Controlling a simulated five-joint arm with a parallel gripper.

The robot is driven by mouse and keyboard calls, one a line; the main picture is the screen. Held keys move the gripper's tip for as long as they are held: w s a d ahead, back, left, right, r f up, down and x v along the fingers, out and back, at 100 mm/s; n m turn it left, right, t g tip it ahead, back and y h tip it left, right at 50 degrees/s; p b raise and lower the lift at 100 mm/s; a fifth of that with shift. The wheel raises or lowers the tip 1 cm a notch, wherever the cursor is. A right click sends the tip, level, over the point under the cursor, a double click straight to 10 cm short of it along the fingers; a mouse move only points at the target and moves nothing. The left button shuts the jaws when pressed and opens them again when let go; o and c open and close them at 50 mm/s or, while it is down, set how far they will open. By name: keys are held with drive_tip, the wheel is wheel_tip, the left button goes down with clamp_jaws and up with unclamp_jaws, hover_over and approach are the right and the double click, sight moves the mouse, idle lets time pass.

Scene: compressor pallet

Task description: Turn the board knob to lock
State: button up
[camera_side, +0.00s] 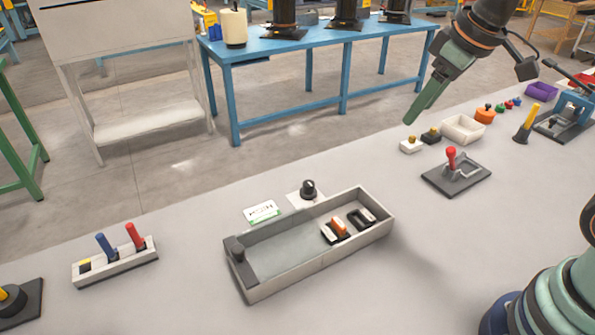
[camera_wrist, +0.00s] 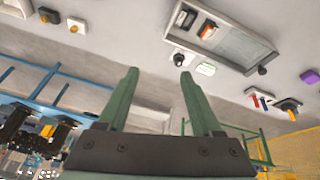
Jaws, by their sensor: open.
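The board knob (camera_side: 308,189) is black and sits on a small white plate behind the grey tray. It also shows near the top of the wrist view (camera_wrist: 179,60). A white card with green print (camera_side: 262,212) lies to its left; its text is too small to read. My gripper (camera_side: 413,117) is raised above the table to the upper right of the knob, well apart from it. In the wrist view its two green fingers (camera_wrist: 159,74) are spread with nothing between them.
The grey tray (camera_side: 287,280) holds an orange-and-white part and a black one. A rack with blue and red handles (camera_side: 116,265) stands left. A red-handled clamp (camera_side: 457,172), a white bin (camera_side: 463,129) and small coloured parts lie right.

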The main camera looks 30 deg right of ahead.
drive_tip(key=w+a+f+n+g, duration=0.2)
drive_tip(key=w+a+n, duration=0.3)
drive_tip(key=w, duration=0.5)
drive_tip(key=n+g, duration=0.3)
drive_tip(key=n, duration=0.5)
approach(308, 183)
drive_tip(key=f, duration=0.8)
drive_tip(key=shift+s+f, duration=0.25)
drive_tip(key=shift+f, duration=0.05)
clamp_jaws()
